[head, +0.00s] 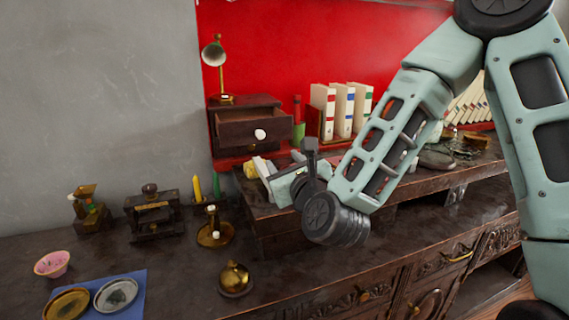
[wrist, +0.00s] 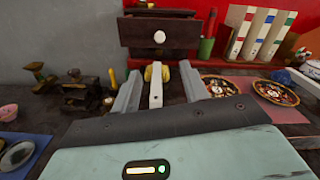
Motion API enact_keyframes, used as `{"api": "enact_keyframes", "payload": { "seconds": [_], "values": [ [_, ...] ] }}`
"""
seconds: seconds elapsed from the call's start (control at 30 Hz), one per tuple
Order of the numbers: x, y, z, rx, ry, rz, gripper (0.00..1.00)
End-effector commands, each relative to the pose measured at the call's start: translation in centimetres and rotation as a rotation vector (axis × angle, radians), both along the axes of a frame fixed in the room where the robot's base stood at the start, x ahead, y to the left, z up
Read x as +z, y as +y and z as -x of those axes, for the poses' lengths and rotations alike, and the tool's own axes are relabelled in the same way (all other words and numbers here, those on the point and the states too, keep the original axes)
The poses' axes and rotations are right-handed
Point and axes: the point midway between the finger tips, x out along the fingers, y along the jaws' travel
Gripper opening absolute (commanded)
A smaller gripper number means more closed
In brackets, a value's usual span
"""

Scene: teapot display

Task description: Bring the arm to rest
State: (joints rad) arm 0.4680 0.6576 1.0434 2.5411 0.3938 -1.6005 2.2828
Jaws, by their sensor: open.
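My arm reaches in from the right in the head view, bent, with its wrist low over the raised shelf of the desk. My gripper (head: 268,172) points away toward the small drawer box (head: 248,128). In the wrist view my gripper (wrist: 160,74) has its two grey fingers spread apart. A pale upright piece and a yellow item (wrist: 164,72) show between the fingers in that view; I cannot tell whether they touch the fingers. The gripper's far side is partly hidden in the head view.
White books (head: 343,108) stand behind my arm. Two patterned plates (wrist: 277,92) lie to the right in the wrist view. Open air lies above the desk's left.

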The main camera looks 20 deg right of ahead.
Motion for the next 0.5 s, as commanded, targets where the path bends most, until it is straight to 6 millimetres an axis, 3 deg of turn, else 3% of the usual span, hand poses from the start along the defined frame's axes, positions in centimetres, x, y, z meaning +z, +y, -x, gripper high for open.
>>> {"api": "enact_keyframes", "payload": {
  "seconds": [0.27,0.37,0.5],
  "values": [
    [0.1,1.0,0.1,0.035,0.018,0.052,0.45],
    [0.0,3.5,0.7,0.139,0.072,0.216,0.45],
    [-0.9,8.4,3.1,0.394,0.161,0.618,0.45]
  ]
}}
